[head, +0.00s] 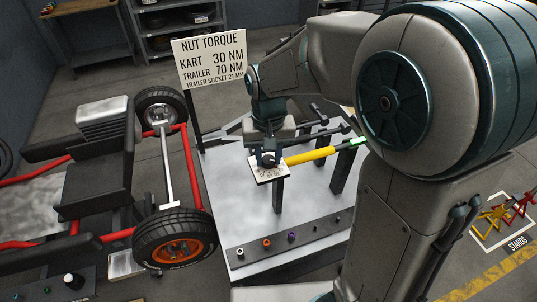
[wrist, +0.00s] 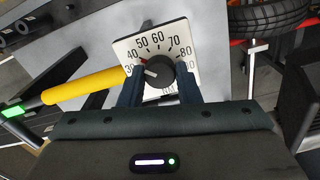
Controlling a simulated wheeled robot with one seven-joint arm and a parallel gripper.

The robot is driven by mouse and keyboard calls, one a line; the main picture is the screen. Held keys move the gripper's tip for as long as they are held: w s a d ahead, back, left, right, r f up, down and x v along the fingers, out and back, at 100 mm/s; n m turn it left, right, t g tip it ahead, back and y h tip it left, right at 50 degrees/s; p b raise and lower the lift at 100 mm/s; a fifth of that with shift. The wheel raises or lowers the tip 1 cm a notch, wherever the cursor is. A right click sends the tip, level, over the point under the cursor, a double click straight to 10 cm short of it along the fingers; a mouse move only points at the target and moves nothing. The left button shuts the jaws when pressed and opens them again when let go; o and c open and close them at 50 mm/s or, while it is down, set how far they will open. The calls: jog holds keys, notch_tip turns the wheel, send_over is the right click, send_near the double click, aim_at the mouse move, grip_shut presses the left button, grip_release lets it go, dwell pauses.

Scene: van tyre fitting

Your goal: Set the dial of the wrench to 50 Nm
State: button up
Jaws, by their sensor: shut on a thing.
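The wrench (head: 310,156) has a yellow handle and a green end. It also shows in the wrist view (wrist: 88,88), its handle running left from the dial. The dial's white square plate (wrist: 185,42) carries numbers from about 30 up past 80. The black knob (wrist: 159,72) at its middle has a white pointer line aimed left, around 30 to 40. A small red mark shows near the knob's upper left. My gripper (wrist: 160,82) is shut on the knob, one dark finger on each side. In the head view my gripper (head: 268,153) is over the plate; the fingers hide the lower numbers.
The wrench is at a grey-topped bench (head: 232,195) with dark posts. Several coloured sockets (head: 291,237) stand on a dark strip along its front. A red-framed kart (head: 175,240) stands at the left.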

aim_at(269, 159)
jog(key=m, duration=0.6)
jog(key=shift+w, duration=0.1)
dwell(0.5)
jog(key=o, duration=1)
jog(key=shift+r, duration=0.1)
notch_tip(269, 159, up, 14)
jog(key=shift+f+b, duration=0.15)
jog(key=shift+b, duration=0.3)
jog(key=s+d+f+n+t, duration=0.1)
jog(key=s+d+f+n, duration=0.1)
jog(key=s+d+f, duration=0.1)
jog(key=s+d+f+n+t, duration=0.1)
jog(key=s+d+f, duration=0.2)
jog(key=s+d, duration=0.2)
jog(key=s+d+f+n+t, duration=0.1)
jog(key=s+d+f+n, duration=0.1)
jog(key=s, duration=0.3)
jog(key=shift+d+f+n, duration=0.3)
jog(key=shift+d+f, duration=0.4)
jog(key=shift+d, duration=0.2)
